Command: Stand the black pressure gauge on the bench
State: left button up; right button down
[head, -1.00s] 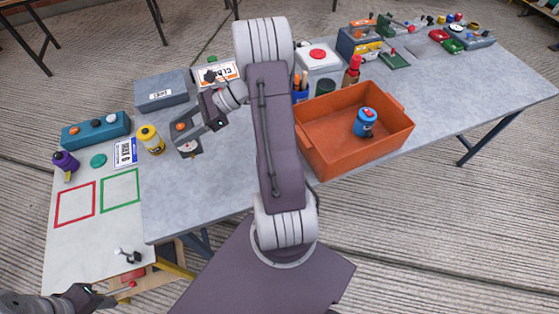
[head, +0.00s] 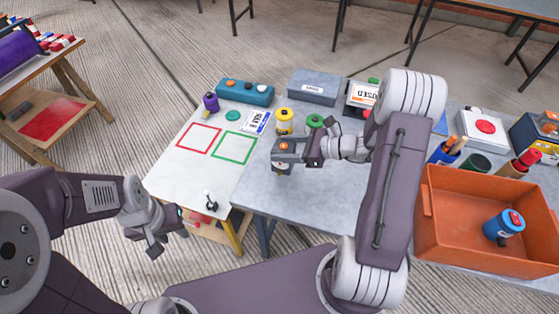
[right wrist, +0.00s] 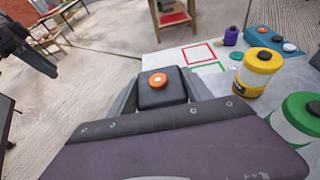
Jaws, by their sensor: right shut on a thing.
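My right gripper (head: 288,160) is shut on a black, block-like body with an orange knob on top, which I take to be the black pressure gauge (right wrist: 162,94). It also shows in the head view (head: 281,147). It is held upright above the grey bench top (head: 310,200), near its left part; its face and underside are mostly hidden. My left gripper (head: 166,240) hangs in front of the white table, its fingers apart and empty.
A white table section (head: 178,172) has red and green outlined squares, both empty. Yellow (head: 284,122) and green-topped (head: 314,121) canisters stand close behind the held gauge. An orange crate (head: 450,245) holds a blue canister (head: 503,227). Grey bench left of the crate is clear.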

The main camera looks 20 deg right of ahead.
jog(key=shift+w+a+f, duration=0.1)
jog(key=shift+a+f, duration=0.25)
jog(key=shift+a, duration=0.2)
jog(key=shift+w+a+f, duration=0.1)
jog(key=shift+a+f, duration=0.25)
jog(key=shift+a, duration=0.2)
notch_tip(320, 180, down, 4)
jog(key=shift+r+b, duration=0.2)
jog(key=shift+b, duration=0.1)
jog(key=shift+f, duration=0.2)
jog(key=shift+f, duration=0.15)
jog(key=shift+c, duration=2.2)
grip_release()
